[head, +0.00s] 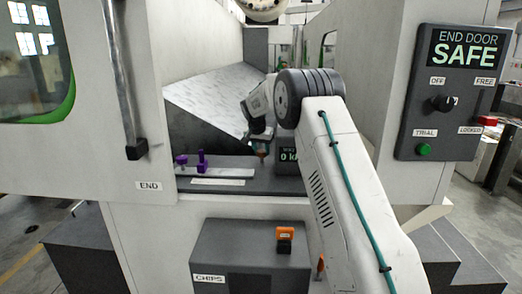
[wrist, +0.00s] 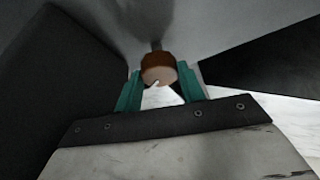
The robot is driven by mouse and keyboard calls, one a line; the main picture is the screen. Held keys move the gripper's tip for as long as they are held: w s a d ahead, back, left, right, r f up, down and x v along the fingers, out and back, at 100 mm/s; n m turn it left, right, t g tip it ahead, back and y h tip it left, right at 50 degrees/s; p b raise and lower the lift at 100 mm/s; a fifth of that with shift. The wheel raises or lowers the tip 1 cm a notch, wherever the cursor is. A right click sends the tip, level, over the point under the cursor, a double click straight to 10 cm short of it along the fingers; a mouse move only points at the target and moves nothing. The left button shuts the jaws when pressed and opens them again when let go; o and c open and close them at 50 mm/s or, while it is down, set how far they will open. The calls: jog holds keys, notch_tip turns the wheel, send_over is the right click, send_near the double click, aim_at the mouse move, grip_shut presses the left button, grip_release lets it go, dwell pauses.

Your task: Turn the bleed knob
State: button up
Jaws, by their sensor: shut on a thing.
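The bleed knob (wrist: 158,68) is a round, brown-orange cap with a pale mark on its face, on a dark stem in the wrist view. The teal fingers of my gripper (wrist: 160,80) stand at either side of it and are shut on it. In the head view my gripper (head: 260,143) points down inside the machine opening, with a small orange-brown part (head: 262,154) at its tip. My arm hides much of the opening's right side. The mark's exact angle is hard to read.
A small display (head: 288,156) stands just right of the gripper. Purple clamps (head: 201,160) sit on a pale strip to the left. A control panel (head: 450,92) reading SAFE is at right. An orange item (head: 285,233) is on the dark chips box (head: 240,254) below.

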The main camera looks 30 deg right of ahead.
dwell(0.3)
jog(key=o, duration=1)
jog(key=shift+v, duration=3.9)
